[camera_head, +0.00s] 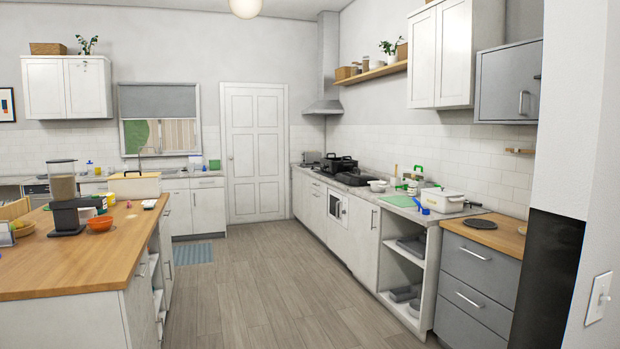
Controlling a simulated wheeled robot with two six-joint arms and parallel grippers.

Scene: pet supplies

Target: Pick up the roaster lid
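A black roaster-like pan (338,164) stands on the right counter toward the far end, by the stove. Its dark top may be the roaster lid, but it is too small and far to tell the lid from the pan. Neither of my grippers is in view.
A wooden-topped island (100,262) fills the left front, with a food dispenser (63,185) and an orange bowl (100,223) on it. The right counter (400,208) holds a white container (442,201). The wood floor (255,290) between them is clear. A wall stands close at right.

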